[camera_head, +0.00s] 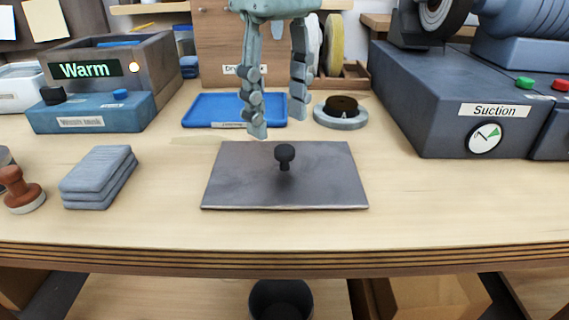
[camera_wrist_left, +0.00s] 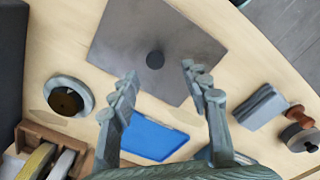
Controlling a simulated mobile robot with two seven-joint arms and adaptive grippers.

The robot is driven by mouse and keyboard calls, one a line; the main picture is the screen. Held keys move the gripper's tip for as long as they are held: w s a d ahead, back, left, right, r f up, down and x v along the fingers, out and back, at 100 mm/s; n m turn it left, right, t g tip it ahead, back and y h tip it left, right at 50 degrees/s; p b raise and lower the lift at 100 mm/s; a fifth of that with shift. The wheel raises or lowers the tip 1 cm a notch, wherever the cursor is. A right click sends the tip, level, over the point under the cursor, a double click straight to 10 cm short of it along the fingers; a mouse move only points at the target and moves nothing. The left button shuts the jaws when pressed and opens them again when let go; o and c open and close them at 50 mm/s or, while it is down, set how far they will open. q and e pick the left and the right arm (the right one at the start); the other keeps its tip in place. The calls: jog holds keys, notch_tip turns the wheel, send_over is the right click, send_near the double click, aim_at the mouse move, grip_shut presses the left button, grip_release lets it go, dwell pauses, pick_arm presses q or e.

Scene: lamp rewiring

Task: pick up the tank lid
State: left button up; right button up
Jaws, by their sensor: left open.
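The tank lid (camera_head: 240,189) is a flat dark grey square plate with a black knob (camera_head: 285,154) standing up at its middle. It lies flat on the wooden bench. In the left wrist view the lid (camera_wrist_left: 190,50) and its round knob (camera_wrist_left: 155,60) show beyond my fingertips. My left gripper (camera_head: 279,118) is open and empty, fingers pointing down, above the bench toward the lid's back edge. In the left wrist view the gripper (camera_wrist_left: 160,72) has its fingers spread, with the knob between their tips in the picture but apart from them. My right gripper is not in view.
A blue tray (camera_head: 200,110) and a grey ring with a dark centre (camera_head: 341,119) lie behind the lid. The Suction unit (camera_head: 440,120) stands at right. Folded grey cloths (camera_head: 98,178), a stamp (camera_head: 22,192) and the Warm box (camera_head: 150,75) are at left. Bench is clear around the lid's front.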

aim_at(284, 148)
pick_arm(q)
jog(key=f, duration=0.4)
jog(key=shift+d, duration=0.35)
jog(key=shift+w+f, duration=0.1)
jog(key=shift+f, duration=0.4)
grip_shut()
